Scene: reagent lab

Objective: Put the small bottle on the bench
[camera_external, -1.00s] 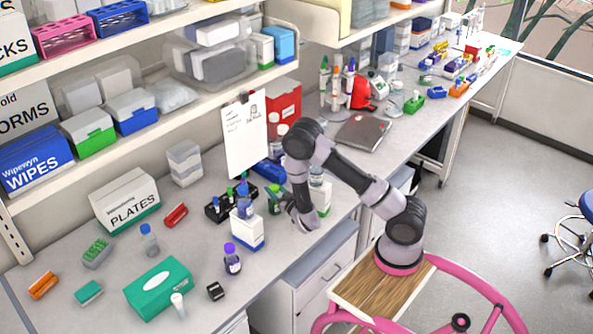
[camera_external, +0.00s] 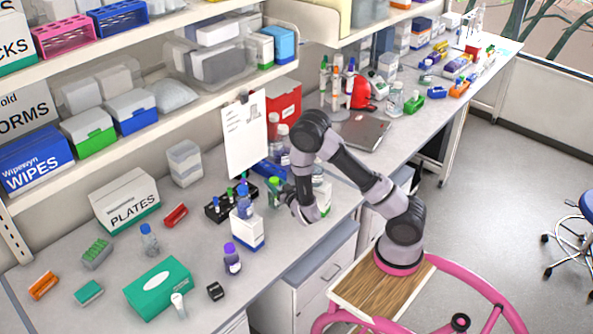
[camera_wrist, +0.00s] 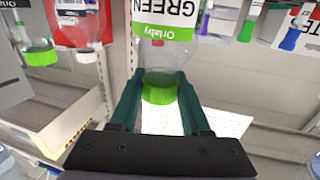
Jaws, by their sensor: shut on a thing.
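My gripper (camera_wrist: 161,84) is shut on a small clear bottle (camera_wrist: 165,55) with a bright green cap and a white and green label reading "Ortaby GREEN". The dark green fingers lie on both sides of it near the cap. In the external view the green-capped bottle (camera_external: 275,190) is close to upright at my gripper (camera_external: 279,191), near the front edge of the bench (camera_external: 195,245). Its base is partly hidden, and I cannot tell how far it is above the bench.
A white box (camera_external: 247,231) with a blue-capped bottle (camera_external: 245,203) stands left of my gripper, beside a black rack (camera_external: 213,209) of vials. A purple-capped bottle (camera_external: 232,260) stands nearer the front. A laptop (camera_external: 362,131) lies to the right.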

